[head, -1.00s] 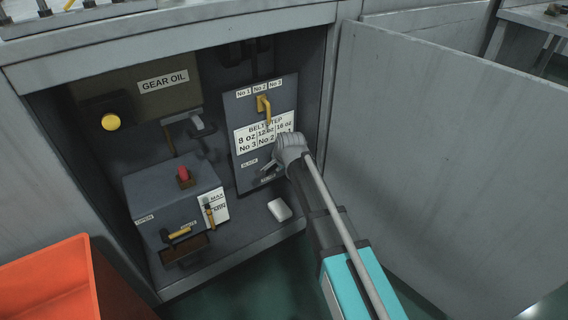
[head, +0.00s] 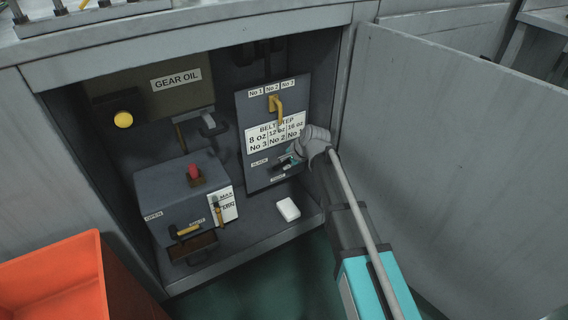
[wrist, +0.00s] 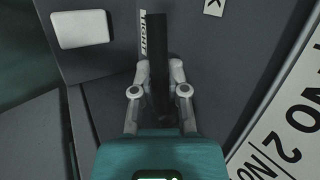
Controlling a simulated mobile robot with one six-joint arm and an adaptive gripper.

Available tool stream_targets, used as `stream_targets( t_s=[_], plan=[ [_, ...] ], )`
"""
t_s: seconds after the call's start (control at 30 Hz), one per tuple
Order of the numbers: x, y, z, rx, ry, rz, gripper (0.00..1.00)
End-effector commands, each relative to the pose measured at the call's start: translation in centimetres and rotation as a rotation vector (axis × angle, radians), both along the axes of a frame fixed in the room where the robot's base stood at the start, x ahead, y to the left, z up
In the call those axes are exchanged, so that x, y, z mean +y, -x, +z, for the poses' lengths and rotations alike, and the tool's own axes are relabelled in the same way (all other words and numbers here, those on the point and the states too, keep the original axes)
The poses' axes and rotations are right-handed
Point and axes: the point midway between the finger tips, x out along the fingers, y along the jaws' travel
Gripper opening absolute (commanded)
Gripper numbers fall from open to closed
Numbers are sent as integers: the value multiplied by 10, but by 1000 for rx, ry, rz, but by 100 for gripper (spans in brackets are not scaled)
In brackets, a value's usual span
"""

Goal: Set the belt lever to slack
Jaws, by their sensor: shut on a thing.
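The belt lever is a dark bar (wrist: 157,65) in the wrist view, between the two fingers of my gripper (wrist: 160,78). My gripper is shut on it. The TIGHT label (wrist: 143,36) lies right beside the lever. Another label (wrist: 213,6), showing only a K, sits at the top edge, apart from the lever. In the head view my gripper (head: 290,160) is at the lower right of the belt step panel (head: 242,125), between the SLACK label (head: 259,162) and my wrist. My wrist partly covers the panel there, and the lever is hard to make out.
A yellow handle (head: 276,104) sits higher on the panel. A white block (head: 288,209) lies on the cabinet floor below. A grey box with a red knob (head: 193,172) stands to the left. The open cabinet door (head: 450,150) is close right of my arm. An orange bin (head: 60,285) stands front left.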

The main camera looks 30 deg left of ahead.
Motion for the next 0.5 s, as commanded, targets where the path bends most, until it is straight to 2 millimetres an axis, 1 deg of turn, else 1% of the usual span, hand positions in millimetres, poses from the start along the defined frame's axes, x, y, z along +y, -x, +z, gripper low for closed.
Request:
stream_targets(
  t_s=[0.2,0.23,0.3,0.5],
  plan=[
    [0,-1,0,-1,0,-2,0],
    [0,-1,0,-1,0,-2,21],
    [0,-1,0,-2,0,-1,34],
    [1,0,0,-2,0,0,35]
  ],
)
